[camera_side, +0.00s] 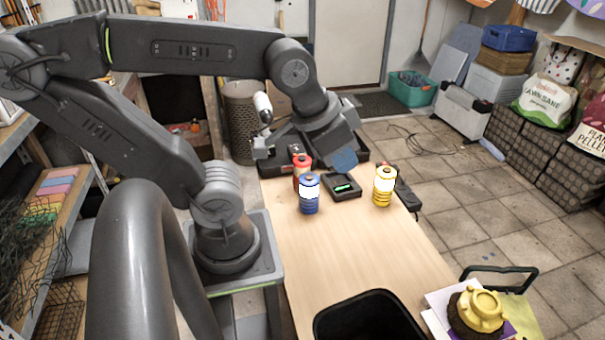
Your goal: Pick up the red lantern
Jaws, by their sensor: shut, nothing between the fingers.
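The red lantern (302,163) stands upright on the wooden table, near its far end. Its lower part is hidden behind the blue lantern (309,195), which stands just in front of it. A yellow lantern (384,187) stands farther right. My gripper (343,159) is shut and empty, above the table to the right of the red lantern and apart from it. The fingertips show small and partly covered by the wrist.
A small black tray with a green item (342,187) lies between the blue and yellow lanterns. A black tool (406,191) lies right of the yellow lantern. A black bin (368,318) stands at the near end. The table's middle (335,250) is clear.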

